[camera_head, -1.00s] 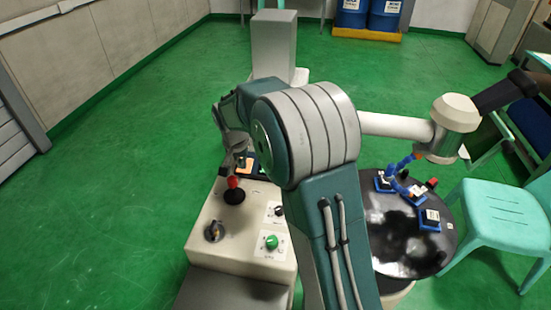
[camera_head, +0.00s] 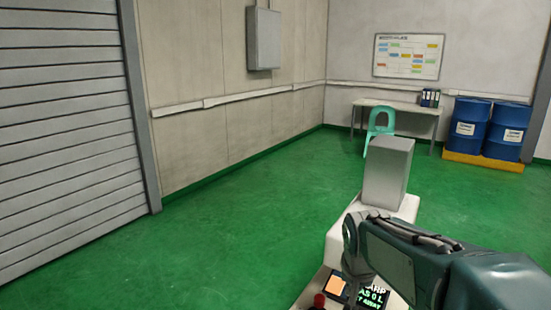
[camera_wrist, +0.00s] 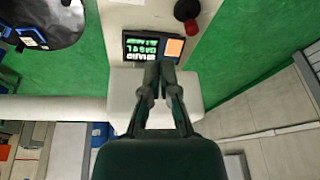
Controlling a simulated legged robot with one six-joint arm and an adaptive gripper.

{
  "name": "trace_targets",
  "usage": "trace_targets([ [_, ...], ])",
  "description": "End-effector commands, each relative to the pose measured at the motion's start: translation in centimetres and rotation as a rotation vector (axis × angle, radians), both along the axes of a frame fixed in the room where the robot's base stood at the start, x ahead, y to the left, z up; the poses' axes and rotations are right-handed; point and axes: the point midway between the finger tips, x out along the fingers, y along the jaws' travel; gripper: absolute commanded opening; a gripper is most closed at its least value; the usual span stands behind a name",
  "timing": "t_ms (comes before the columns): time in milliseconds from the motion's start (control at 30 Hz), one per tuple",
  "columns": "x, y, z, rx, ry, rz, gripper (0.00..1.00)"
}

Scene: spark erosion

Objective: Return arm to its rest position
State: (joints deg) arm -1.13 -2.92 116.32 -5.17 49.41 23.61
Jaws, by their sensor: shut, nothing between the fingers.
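My gripper (camera_wrist: 160,72) shows in the wrist view with its two dark fingertips together and nothing between them. In that view the fingertips overlap the lower edge of a small screen panel (camera_wrist: 140,47); I cannot tell how far above it they are. In the head view my teal arm (camera_head: 440,260) crosses the lower right, its far end over the pale console. The fingers are not clear there.
The console carries the lit screen (camera_head: 373,297) and a red knob (camera_head: 319,301). A grey box-shaped post (camera_head: 388,172) stands beyond. A round black table (camera_wrist: 65,30) is at the wrist view's top left. Blue drums (camera_head: 467,130) stand far back. Green floor (camera_head: 230,220) is open at left.

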Motion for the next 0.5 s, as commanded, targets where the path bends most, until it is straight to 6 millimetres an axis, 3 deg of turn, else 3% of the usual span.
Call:
trace_targets([
  [200, -4.8, 0.0, 2.1, -0.01, -0.043, 0.076, 0.0],
  [500, -11.1, 0.2, 3.2, -0.03, -0.099, 0.182, 0.0],
])
